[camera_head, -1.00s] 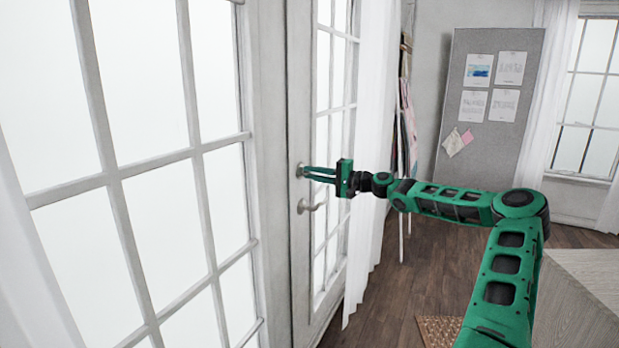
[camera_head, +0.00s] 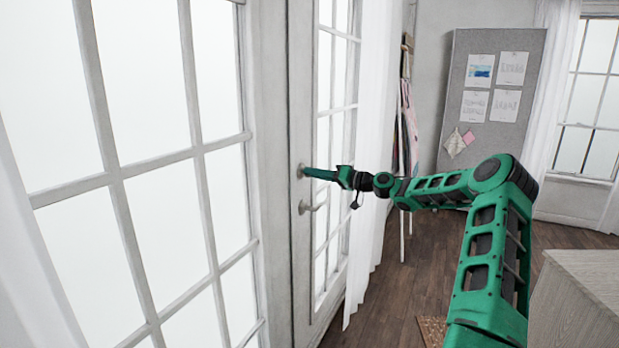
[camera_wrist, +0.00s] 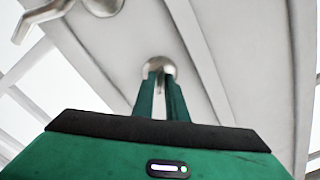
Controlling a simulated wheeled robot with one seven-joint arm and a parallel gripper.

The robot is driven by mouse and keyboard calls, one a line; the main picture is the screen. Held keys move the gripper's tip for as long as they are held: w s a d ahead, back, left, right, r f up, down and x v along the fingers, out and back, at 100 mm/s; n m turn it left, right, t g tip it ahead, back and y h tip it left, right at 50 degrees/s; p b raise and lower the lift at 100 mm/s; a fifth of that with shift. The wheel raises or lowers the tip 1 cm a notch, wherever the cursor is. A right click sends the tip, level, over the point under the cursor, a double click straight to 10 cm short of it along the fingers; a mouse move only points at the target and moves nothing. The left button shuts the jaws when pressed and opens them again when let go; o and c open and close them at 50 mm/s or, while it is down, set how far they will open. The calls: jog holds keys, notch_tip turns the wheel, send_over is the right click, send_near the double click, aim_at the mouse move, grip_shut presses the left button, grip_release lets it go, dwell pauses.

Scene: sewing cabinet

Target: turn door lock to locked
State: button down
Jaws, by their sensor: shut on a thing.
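The door lock (camera_wrist: 159,66) is a small round metal knob on the white door (camera_head: 303,255), above the lever handle (camera_head: 313,207). In the head view the lock (camera_head: 301,170) is partly hidden behind the fingertips. My gripper (camera_head: 306,172) reaches the door from the right. In the wrist view my gripper (camera_wrist: 160,74) has both green fingers closed on the lock's turn piece, with a narrow gap between them further back. The piece itself is mostly hidden by the fingers. The lever handle also shows at the top left of the wrist view (camera_wrist: 52,12).
A white curtain (camera_head: 369,150) hangs close to my wrist, right of the door. A grey pinboard (camera_head: 490,105) stands further back. A wooden cabinet (camera_head: 585,300) is at the lower right. The wooden floor between is mostly clear.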

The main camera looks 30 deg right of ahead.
jog(key=shift+d+f+n, duration=0.1)
jog(key=shift+f+n, duration=0.1)
jog(key=shift+n, duration=1.65)
jog(key=shift+d+f+n, duration=0.1)
jog(key=shift+f+n, duration=0.05)
jog(key=shift+n, duration=1.7)
jog(key=c, duration=1.9)
grip_release()
jog(key=shift+r, duration=0.1)
jog(key=v, duration=1)
jog(key=shift+s+d, duration=0.2)
jog(key=shift+s, duration=0.05)
